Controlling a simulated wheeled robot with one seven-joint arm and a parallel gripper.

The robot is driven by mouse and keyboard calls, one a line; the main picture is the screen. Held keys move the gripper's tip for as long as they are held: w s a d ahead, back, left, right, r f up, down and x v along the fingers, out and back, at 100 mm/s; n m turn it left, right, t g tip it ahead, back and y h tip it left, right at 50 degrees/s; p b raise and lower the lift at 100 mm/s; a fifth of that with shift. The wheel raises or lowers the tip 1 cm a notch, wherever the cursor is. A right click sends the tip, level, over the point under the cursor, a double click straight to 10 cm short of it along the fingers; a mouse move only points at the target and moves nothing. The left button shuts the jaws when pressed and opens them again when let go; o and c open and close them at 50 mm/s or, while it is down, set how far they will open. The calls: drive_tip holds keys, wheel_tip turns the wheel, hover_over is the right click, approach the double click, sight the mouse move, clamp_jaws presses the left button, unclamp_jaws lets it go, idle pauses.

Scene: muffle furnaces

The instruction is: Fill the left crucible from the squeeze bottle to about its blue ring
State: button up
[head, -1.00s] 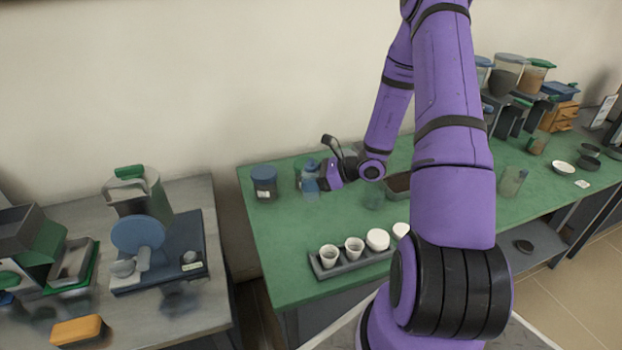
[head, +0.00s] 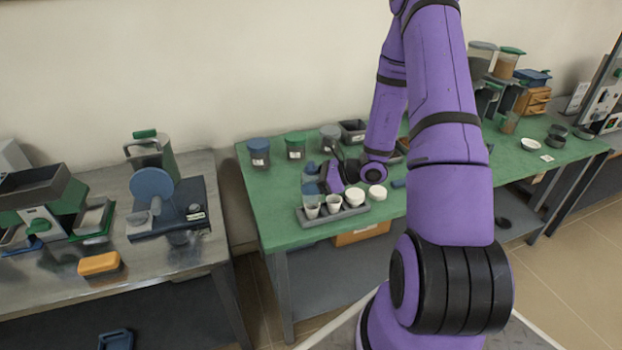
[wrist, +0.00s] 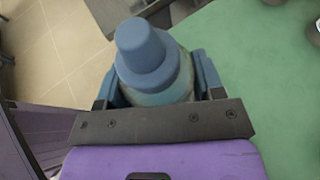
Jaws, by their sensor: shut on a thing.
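The squeeze bottle (wrist: 150,62), with a blue cap and nozzle, is between the fingers of my gripper (wrist: 155,92) in the wrist view. My gripper (head: 316,180) is shut on it and in the head view appears just behind and above the left crucible (head: 311,208). That crucible is a small white open cup at the left end of a grey rack (head: 325,219). A second open white crucible (head: 334,204) stands to its right. The bottle is small and partly covered in the head view. The blue ring and any contents cannot be made out.
Jars with blue (head: 259,152) and green (head: 295,146) lids stand behind on the green bench (head: 275,222). A separate bench (head: 150,260) with equipment stands left, across a gap.

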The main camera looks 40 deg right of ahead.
drive_tip(key=shift+f, duration=1.5)
drive_tip(key=shift+s+a+r+m+y, duration=0.15)
drive_tip(key=shift+s+a+m+y, duration=0.15)
drive_tip(key=shift+m, duration=0.2)
drive_tip(key=shift+g, duration=0.3)
drive_tip(key=shift+s+a+r+m+g+y, duration=0.2)
drive_tip(key=shift+s+a+m+g+y, duration=0.15)
drive_tip(key=shift+m, duration=0.25)
drive_tip(key=shift+s+a+m+y, duration=0.25)
drive_tip(key=shift+s+a+m, duration=0.1)
drive_tip(key=shift+m, duration=0.25)
drive_tip(key=shift+g, duration=0.25)
drive_tip(key=shift+s+a+m+y, duration=0.3)
drive_tip(key=shift+a+m+y, duration=0.1)
drive_tip(key=shift+m, duration=0.2)
